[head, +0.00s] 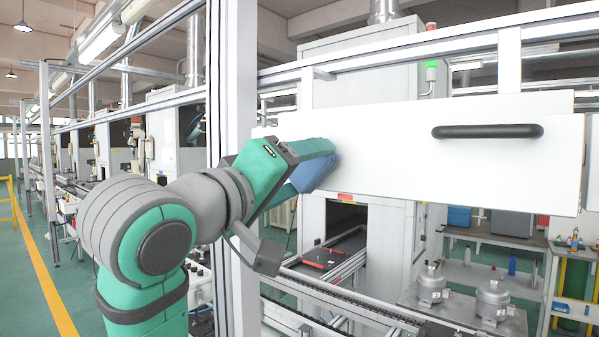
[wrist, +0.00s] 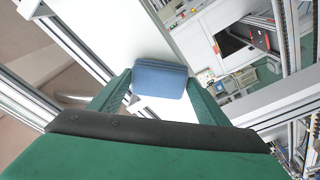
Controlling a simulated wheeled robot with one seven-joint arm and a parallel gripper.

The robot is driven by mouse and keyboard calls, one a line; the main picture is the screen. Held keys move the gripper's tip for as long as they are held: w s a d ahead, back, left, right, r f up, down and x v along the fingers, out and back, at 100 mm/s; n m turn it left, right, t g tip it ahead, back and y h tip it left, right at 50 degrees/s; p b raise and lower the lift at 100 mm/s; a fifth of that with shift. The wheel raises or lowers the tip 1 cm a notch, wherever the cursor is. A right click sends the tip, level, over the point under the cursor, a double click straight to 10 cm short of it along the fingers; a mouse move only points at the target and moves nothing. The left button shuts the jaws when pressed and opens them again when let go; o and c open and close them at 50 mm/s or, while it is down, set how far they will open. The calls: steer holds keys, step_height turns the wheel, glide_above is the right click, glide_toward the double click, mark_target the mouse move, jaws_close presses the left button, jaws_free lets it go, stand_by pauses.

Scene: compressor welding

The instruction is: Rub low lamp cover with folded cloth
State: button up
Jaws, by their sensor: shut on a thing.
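A blue folded cloth (head: 317,174) is held at the tip of my gripper (head: 322,160). In the wrist view the cloth (wrist: 160,79) sits between the two green fingers (wrist: 160,95), which are shut on it. A long white panel with a black bar handle, apparently the low lamp cover (head: 390,165), spans the right half of the head view. My gripper is at the panel's left end, and the cloth overlaps its lower left part. The white surface also shows behind the cloth in the wrist view (wrist: 100,25). I cannot tell whether the cloth touches it.
A grey upright post (head: 232,100) stands beside my arm. A conveyor (head: 345,250) runs below the panel into a white machine. Two grey metal compressors (head: 432,285) stand at the lower right, near a workbench (head: 480,278). A yellow floor line (head: 50,260) runs along the left aisle.

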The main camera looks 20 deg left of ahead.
steer(key=shift+w+d, duration=0.1)
steer(key=shift+w, duration=0.05)
steer(key=shift+w, duration=0.25)
steer(key=shift+s+d, duration=0.55)
steer(key=shift+d, duration=0.35)
steer(key=shift+s+d, duration=0.15)
steer(key=shift+d, duration=0.4)
steer(key=shift+s+d, duration=0.15)
steer(key=shift+d, duration=0.35)
steer(key=shift+w, duration=0.1)
steer(key=shift+a, duration=0.1)
steer(key=shift+w+a, duration=0.25)
steer(key=shift+a, duration=0.35)
steer(key=shift+w+a, duration=0.3)
steer(key=shift+a, duration=0.3)
steer(key=shift+w+a, duration=0.25)
steer(key=shift+a, duration=0.35)
steer(key=shift+s, duration=0.1)
